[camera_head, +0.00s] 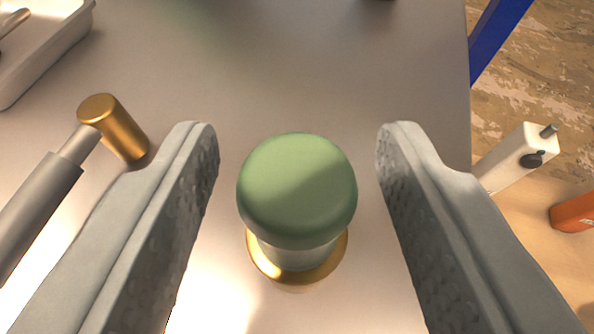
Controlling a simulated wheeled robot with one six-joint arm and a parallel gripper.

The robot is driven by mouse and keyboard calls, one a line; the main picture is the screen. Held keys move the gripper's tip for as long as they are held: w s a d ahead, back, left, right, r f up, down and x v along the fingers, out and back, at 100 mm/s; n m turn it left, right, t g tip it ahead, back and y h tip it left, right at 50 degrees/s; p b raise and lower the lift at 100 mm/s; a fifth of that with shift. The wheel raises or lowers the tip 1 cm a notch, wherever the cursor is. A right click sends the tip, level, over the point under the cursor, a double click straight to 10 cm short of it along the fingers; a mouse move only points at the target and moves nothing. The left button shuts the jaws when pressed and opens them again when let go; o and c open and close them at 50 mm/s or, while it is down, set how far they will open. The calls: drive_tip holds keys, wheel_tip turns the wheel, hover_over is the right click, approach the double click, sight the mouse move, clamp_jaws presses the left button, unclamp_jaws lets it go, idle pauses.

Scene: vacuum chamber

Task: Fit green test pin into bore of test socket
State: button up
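The green test pin (297,188) stands upright in the middle of the view, with a rounded green head and a paler shaft below it. Its lower end meets a gold ring (262,262) on the grey table; the head hides how deep the shaft sits in it. I cannot tell whether this ring is the test socket. My gripper (297,140) is open, with one finger on each side of the pin's head and a gap on both sides. Neither finger touches the pin.
A pale tray (60,45) is at the top left. The table's edge runs down the right, with a white device (515,160) and an orange object (575,213) beyond.

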drive_tip(key=v, duration=1.7)
drive_tip(key=shift+s+r, duration=0.15)
drive_tip(key=s+f+t, duration=0.1)
drive_tip(key=s+f, duration=0.4)
drive_tip(key=s, duration=0.7)
drive_tip(key=s+f+t, duration=0.1)
drive_tip(key=s+f, duration=0.5)
drive_tip(key=s, duration=0.6)
drive_tip(key=s+f+t, duration=0.1)
drive_tip(key=s+f, duration=0.4)
drive_tip(key=s, duration=0.7)
drive_tip(key=shift+f+t, duration=0.3)
drive_tip(key=shift+t, duration=0.1)
